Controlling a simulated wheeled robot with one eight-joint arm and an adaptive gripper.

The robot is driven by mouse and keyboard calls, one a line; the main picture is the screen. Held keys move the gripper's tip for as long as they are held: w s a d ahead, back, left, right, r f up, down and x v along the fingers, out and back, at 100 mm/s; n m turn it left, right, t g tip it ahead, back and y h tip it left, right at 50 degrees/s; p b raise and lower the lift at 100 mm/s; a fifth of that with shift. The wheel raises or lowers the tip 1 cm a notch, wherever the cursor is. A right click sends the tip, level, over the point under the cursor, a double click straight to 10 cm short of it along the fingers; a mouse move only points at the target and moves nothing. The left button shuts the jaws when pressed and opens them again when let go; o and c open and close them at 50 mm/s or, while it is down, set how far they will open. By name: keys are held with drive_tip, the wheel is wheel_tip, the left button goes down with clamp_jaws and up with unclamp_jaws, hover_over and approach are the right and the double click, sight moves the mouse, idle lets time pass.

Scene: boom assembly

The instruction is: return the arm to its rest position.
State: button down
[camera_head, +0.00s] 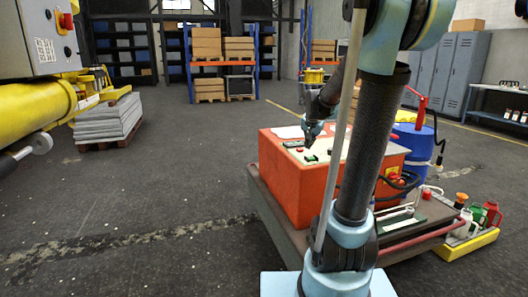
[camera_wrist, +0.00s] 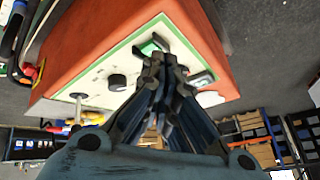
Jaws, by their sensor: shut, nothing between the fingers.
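My gripper (camera_head: 310,150) is above the front part of the orange box's top in the head view, pointing down. In the wrist view my gripper (camera_wrist: 160,68) is shut, with its fingertips together and nothing between them. Behind the fingertips is the orange box (camera_wrist: 195,22) with its pale control panel (camera_wrist: 108,72), which carries dark knobs and a green button. In the head view the orange box (camera_head: 285,185) sits on a low cart. Whether the fingertips touch the panel cannot be told. My arm crosses the right half of the head view and hides part of the box.
The low cart (camera_head: 262,200) has a red handle on the right. A blue drum (camera_head: 418,145) stands behind it, and a yellow tray (camera_head: 468,244) with bottles lies at right. A yellow machine (camera_head: 35,112) fills the left edge.

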drive_tip(key=s+f+n+g, duration=0.1)
drive_tip(key=s+f, duration=0.3)
drive_tip(key=s, duration=0.8)
drive_tip(key=s+f+n+g, duration=0.2)
drive_tip(key=s+f+n, duration=0.1)
drive_tip(key=s, duration=0.9)
drive_tip(key=s+a+f+n+g, duration=0.1)
drive_tip(key=s+f+n, duration=0.2)
drive_tip(key=s+f, duration=0.3)
drive_tip(key=s, duration=0.5)
drive_tip(key=shift+s+g+y, duration=0.3)
drive_tip(key=shift+s+y, duration=0.1)
